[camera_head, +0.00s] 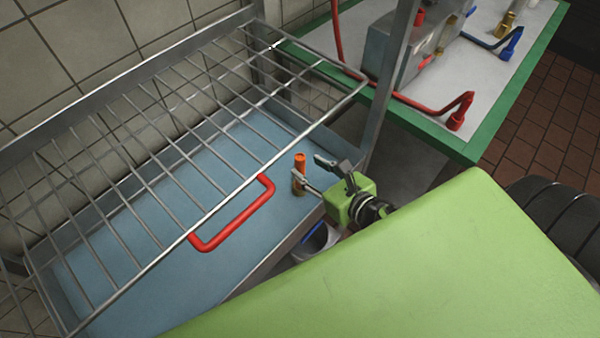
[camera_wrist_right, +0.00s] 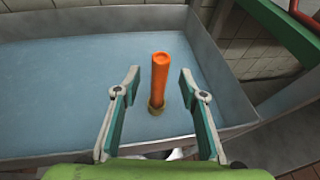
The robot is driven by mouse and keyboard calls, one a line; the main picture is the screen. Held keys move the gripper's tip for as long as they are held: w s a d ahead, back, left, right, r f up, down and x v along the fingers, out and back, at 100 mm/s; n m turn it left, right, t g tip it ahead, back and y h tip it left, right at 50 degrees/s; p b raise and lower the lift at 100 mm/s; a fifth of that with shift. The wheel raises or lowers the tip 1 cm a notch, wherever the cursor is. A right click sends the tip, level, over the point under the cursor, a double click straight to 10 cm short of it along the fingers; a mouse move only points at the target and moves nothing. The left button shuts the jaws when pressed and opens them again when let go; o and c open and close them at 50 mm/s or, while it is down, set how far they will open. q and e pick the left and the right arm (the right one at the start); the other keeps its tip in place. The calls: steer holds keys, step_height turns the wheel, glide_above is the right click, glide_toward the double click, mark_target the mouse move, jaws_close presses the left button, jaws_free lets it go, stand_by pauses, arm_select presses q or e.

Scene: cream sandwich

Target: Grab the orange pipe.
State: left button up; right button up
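The orange pipe (camera_head: 300,161) stands upright at the right end of the blue tray, on a brownish lower part or fitting (camera_head: 298,185). It also shows in the right wrist view (camera_wrist_right: 160,76), in the middle, with its brass-coloured base (camera_wrist_right: 156,106) below. My right gripper (camera_head: 311,170) is close beside the pipe, coming from the right. In the right wrist view my right gripper (camera_wrist_right: 160,84) is open, with the pipe seen between its two fingers and a gap on each side. Whether the pipe is fully within finger depth is unclear. My left gripper is not in view.
The blue tray (camera_head: 140,285) has raised metal sides. A wire rack (camera_head: 130,150) with a red handle (camera_head: 236,222) hangs over it, left of the gripper. A metal post (camera_head: 385,95) stands behind. A green-edged table (camera_head: 410,118) holds red and blue pipes and a grey machine.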

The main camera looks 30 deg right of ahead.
mark_target(303, 166)
steer(key=x, duration=0.5)
steer(key=shift+w+f, duration=0.15)
steer(key=shift+f, duration=0.3)
jaws_close()
